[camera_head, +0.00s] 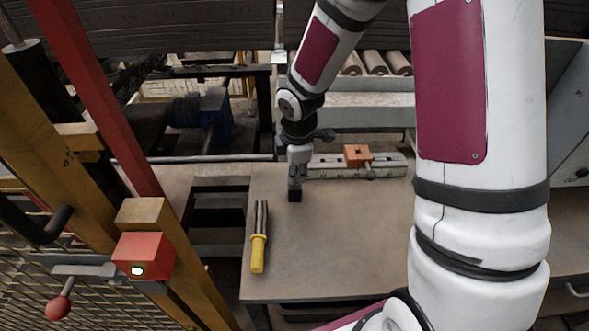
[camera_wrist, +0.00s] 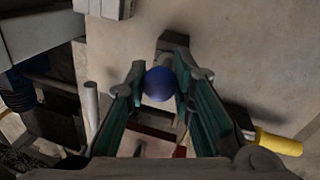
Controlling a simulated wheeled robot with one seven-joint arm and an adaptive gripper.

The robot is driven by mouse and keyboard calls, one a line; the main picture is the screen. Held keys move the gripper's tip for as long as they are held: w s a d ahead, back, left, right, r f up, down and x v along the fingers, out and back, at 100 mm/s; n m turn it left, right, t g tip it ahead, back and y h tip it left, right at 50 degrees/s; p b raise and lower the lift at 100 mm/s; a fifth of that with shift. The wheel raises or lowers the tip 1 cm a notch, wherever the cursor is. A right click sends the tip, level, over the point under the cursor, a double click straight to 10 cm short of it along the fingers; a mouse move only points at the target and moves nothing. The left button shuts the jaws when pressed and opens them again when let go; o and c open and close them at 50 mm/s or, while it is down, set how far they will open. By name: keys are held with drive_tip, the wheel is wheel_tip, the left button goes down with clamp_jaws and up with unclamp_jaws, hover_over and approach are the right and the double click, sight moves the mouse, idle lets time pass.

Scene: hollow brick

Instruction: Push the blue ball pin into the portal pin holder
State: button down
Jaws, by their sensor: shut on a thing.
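The blue ball pin (camera_wrist: 160,84) shows in the wrist view as a round blue ball between the two green-lined fingers of my gripper (camera_wrist: 160,82). A small dark block (camera_wrist: 174,42) lies just beyond the ball in the wrist view. In the head view my gripper (camera_head: 296,178) points down over the table near the left end of a grey rail, with a dark block (camera_head: 295,196) at its tip. I cannot tell for sure which piece is the portal pin holder.
The grey rail (camera_head: 325,166) carries an orange block (camera_head: 357,154) on the table (camera_head: 335,240). A yellow-handled tool (camera_head: 258,252) lies at the table's left side. A red box with a green light (camera_head: 144,257) stands further left. The table's middle and front are clear.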

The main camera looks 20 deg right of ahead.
drive_tip(key=c, duration=1.3)
unclamp_jaws()
wheel_tip(320, 180, up, 12)
drive_tip(key=s, duration=0.2)
drive_tip(key=shift+a, duration=0.15)
drive_tip(key=shift+s+f, duration=0.1)
drive_tip(key=s+r+m+t, duration=0.1)
drive_tip(key=s+r+m, duration=0.5)
drive_tip(key=s, duration=0.5)
drive_tip(key=s+r+m+t, duration=0.1)
drive_tip(key=s+r+m, duration=0.6)
drive_tip(key=s+m, duration=0.3)
drive_tip(key=shift+s+d+m, duration=0.3)
drive_tip(key=shift+s, duration=0.7)
